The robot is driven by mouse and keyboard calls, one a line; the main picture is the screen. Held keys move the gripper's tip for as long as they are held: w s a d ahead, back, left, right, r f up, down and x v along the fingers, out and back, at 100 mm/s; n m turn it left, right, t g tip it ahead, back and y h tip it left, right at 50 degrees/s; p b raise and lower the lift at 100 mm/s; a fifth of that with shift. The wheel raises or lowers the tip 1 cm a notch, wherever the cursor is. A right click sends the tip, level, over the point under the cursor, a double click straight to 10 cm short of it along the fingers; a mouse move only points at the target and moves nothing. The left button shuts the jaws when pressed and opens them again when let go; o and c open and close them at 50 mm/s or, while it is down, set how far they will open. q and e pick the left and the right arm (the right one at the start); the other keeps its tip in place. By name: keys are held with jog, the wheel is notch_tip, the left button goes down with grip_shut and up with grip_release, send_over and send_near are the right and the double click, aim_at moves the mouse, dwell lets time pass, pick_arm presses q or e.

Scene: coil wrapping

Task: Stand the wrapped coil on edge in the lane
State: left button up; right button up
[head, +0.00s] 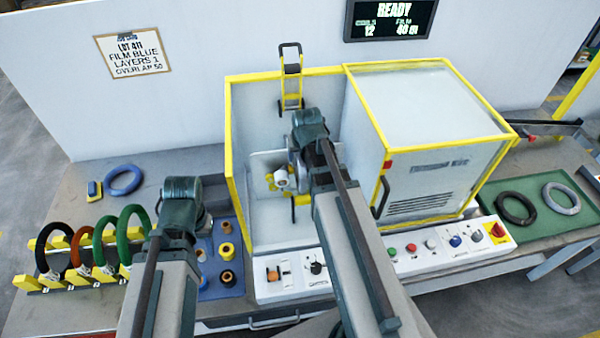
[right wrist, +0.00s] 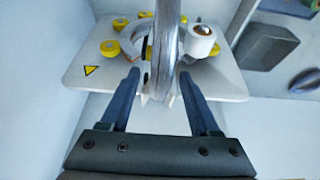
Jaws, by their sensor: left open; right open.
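In the right wrist view, a greyish coil (right wrist: 166,45) stands edge-on inside the wrapping machine, among yellow rollers. My right gripper (right wrist: 160,88) is open with a finger on each side of the coil, apart from it. In the head view my right arm reaches into the machine bay and hides most of this coil. My left wrist (head: 181,192) is above the table at the left; its fingers are hidden behind the arm. A yellow rack (head: 30,283) at the left holds several coils on edge, black, brown and green. I cannot tell which place is the lane.
A white film roll (right wrist: 201,40) is close right of the coil. The bay has a yellow frame (head: 232,160). A blue coil (head: 113,190) lies flat behind the rack. A green mat (head: 545,228) at the right carries a black coil (head: 503,214) and a grey coil (head: 549,203).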

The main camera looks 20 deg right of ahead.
jog(key=b+x, duration=0.4)
jog(key=x, duration=0.1)
jog(key=shift+f, duration=0.1)
grip_shut()
dwell(1.3)
